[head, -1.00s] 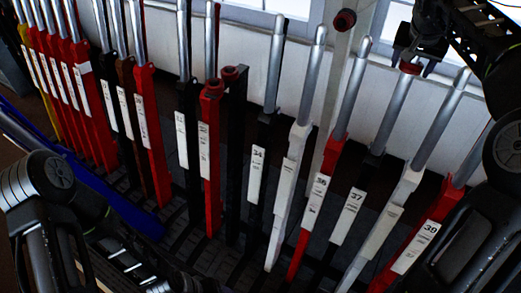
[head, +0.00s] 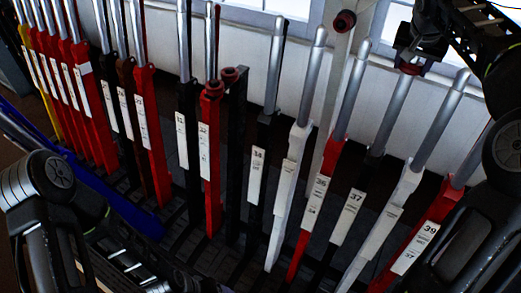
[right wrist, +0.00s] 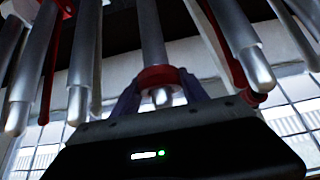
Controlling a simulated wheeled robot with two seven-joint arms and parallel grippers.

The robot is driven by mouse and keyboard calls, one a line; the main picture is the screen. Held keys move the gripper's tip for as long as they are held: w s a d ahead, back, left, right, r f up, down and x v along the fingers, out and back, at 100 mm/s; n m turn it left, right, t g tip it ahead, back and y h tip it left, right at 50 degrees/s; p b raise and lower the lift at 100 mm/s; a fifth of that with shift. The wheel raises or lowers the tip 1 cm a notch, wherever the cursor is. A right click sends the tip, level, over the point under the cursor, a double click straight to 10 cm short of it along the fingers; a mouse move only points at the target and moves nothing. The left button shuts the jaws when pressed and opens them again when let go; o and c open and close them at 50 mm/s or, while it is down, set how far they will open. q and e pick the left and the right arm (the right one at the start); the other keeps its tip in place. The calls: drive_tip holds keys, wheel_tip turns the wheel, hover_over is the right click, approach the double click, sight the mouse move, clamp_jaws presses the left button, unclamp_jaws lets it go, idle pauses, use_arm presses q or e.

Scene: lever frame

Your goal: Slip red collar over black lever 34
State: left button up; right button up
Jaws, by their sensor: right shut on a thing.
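Black lever 34 (head: 257,160) stands in the middle of the row, with a white number plate and a bare silver handle (head: 274,70). My right gripper (head: 409,64) is at the top of the silver handle of black lever 37 (head: 377,150). It is shut on a red collar (head: 410,69), which sits around that handle just below its tip. In the right wrist view the red collar (right wrist: 158,77) rings the handle between the two fingers, with the rounded tip poking through. Of my left arm only links show; its gripper is not in view.
Other red rings sit near the top of a red lever (head: 211,89), on a dark post (head: 230,74) and on a pale upright (head: 345,21). White lever 35 (head: 300,135) stands close right of lever 34. A window and pale wall (head: 240,50) lie behind.

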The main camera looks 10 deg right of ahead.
wheel_tip(320, 180, up, 3)
drive_tip(key=shift+w+d+f+p, duration=0.15)
drive_tip(key=shift+p, duration=0.95)
drive_tip(key=shift+w+d+r+p, duration=0.1)
drive_tip(key=shift+r+p, duration=0.25)
drive_tip(key=shift+r, duration=0.3)
drive_tip(key=shift+w+d+r+p, duration=0.1)
drive_tip(key=shift+r+p, duration=0.25)
drive_tip(key=shift+r, duration=0.3)
drive_tip(key=shift+w+d+r, duration=0.1)
drive_tip(key=shift+r, duration=0.6)
drive_tip(key=shift+w+d+r, duration=0.1)
drive_tip(key=shift+r, duration=0.55)
